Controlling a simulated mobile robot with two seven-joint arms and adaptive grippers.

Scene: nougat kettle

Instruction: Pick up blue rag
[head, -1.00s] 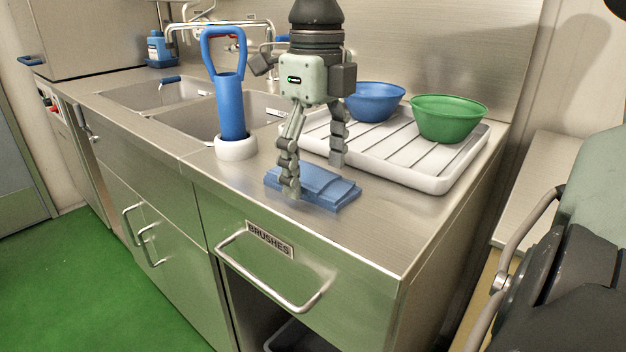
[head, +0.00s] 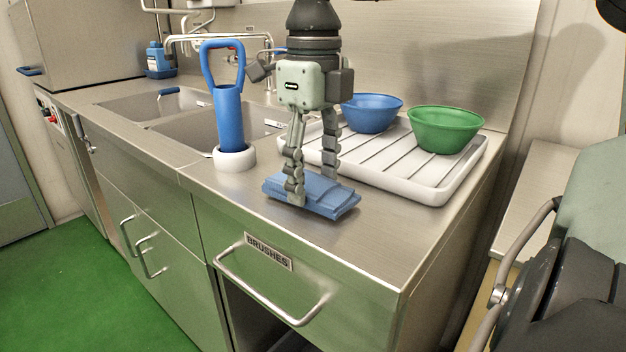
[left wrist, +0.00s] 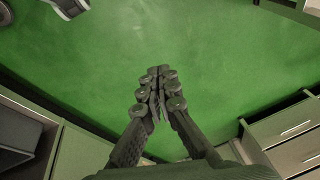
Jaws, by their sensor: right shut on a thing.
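The blue rag (head: 328,201) is a folded flat bundle at the front of the steel counter, before the white drainboard. My right gripper (head: 312,186) points straight down over it in the head view. Its two fingers are closed in on the rag from the near left and far right sides, and it is shut on the rag. I cannot tell whether the rag is clear of the counter. My left gripper (left wrist: 158,92) shows in the left wrist view with its fingertips together, above green floor, with nothing visible between them.
A blue-handled tool (head: 229,115) stands in a white holder (head: 234,159) left of the rag. The white drainboard (head: 432,190) carries a blue bowl (head: 371,113) and a green bowl (head: 445,130). A double sink (head: 150,104) lies at left. A drawer handle (head: 268,292) juts from the front.

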